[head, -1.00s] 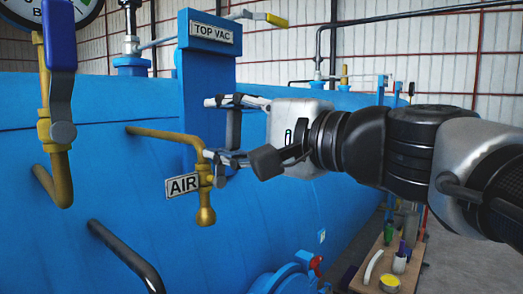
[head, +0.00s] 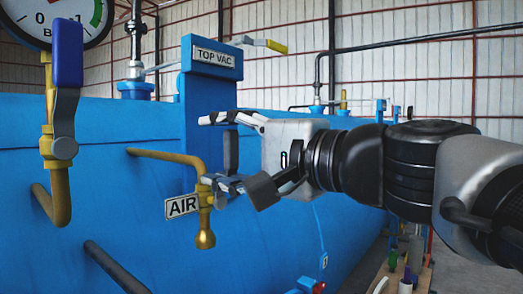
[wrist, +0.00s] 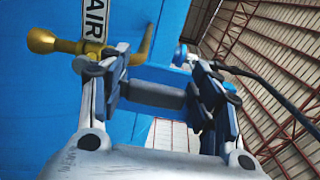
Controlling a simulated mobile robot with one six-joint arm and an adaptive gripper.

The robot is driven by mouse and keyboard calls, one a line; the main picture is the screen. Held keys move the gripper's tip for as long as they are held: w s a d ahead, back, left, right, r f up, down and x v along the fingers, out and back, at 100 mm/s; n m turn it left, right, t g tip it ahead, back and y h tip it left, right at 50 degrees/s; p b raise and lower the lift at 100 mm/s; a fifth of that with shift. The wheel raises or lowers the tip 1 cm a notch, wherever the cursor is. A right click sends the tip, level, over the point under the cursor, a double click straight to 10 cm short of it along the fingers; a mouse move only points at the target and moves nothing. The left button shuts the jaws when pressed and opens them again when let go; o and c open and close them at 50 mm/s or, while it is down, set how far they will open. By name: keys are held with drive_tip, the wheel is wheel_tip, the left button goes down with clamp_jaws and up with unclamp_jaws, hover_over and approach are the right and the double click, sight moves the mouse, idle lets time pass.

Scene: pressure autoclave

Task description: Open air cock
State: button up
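The air cock (head: 205,222) is a brass valve on a brass pipe from the blue vessel, with a white AIR sign (head: 182,206) at its left. It also shows at the upper left of the wrist view (wrist: 42,41). A small grey pivot sits on its right side. My gripper (head: 206,150) is open, its fingers one above the other in the head view, with the lower tip close beside the pivot. Contact cannot be told. A dark grey bar (wrist: 157,95) spans part of the finger gap; I cannot tell whether it is the cock's handle.
Another brass cock with a blue handle (head: 67,55) stands at the left under a pressure gauge (head: 62,15). The TOP VAC post (head: 208,80) rises behind my fingers. A black pipe handle (head: 115,268) is below. A small table with bottles (head: 405,280) stands at lower right.

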drive_tip(key=shift+d, duration=0.1)
drive_tip(key=v, duration=0.7)
drive_tip(key=shift+s, duration=0.15)
drive_tip(key=shift+d, duration=0.15)
